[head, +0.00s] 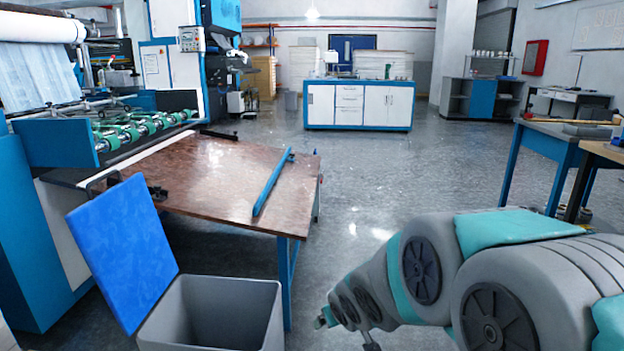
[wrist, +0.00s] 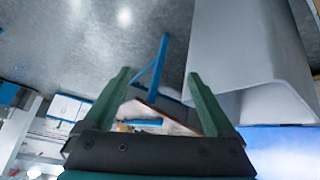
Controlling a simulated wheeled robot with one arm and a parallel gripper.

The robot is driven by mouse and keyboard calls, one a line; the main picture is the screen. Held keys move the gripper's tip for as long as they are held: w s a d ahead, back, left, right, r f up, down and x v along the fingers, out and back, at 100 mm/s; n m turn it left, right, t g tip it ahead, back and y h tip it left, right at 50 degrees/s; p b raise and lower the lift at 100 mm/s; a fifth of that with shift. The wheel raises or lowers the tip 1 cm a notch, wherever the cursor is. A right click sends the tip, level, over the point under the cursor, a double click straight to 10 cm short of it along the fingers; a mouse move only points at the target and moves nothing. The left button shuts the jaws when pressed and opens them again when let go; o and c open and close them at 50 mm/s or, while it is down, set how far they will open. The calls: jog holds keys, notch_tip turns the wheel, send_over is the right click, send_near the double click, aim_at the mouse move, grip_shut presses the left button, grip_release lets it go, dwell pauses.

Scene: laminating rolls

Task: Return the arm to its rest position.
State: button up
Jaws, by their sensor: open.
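My arm reaches in from the lower right of the head view, its grey and teal links folded low over the floor. My gripper (wrist: 158,73) shows in the wrist view as two dark green fingers spread apart. Nothing is between the fingertips in contact with them; the floor and a blue table leg show beyond the gap. In the head view, only a small part of the hand end shows low in the middle, right of the grey bin, and its fingers are hard to make out.
A grey bin (head: 228,305) with a blue panel (head: 122,252) beside it stands at the lower left; the bin (wrist: 237,45) is close in the wrist view. A brown-topped table (head: 215,180) bears a blue bar (head: 272,182). A workbench (head: 548,142) stands right. The middle floor (head: 400,180) is clear.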

jog(key=s+d+m+g+h, duration=0.2)
jog(key=s+d, duration=0.5)
jog(key=s, duration=0.2)
jog(key=s+d+m+g, duration=0.1)
jog(key=s+g, duration=0.2)
jog(key=s, duration=1)
jog(key=s+d+r+m+g, duration=0.1)
jog(key=s+g, duration=0.3)
jog(key=s, duration=0.9)
jog(key=shift+d+r+m+y, duration=0.15)
jog(key=shift+d+m+y, duration=0.15)
jog(key=shift+d+m, duration=0.2)
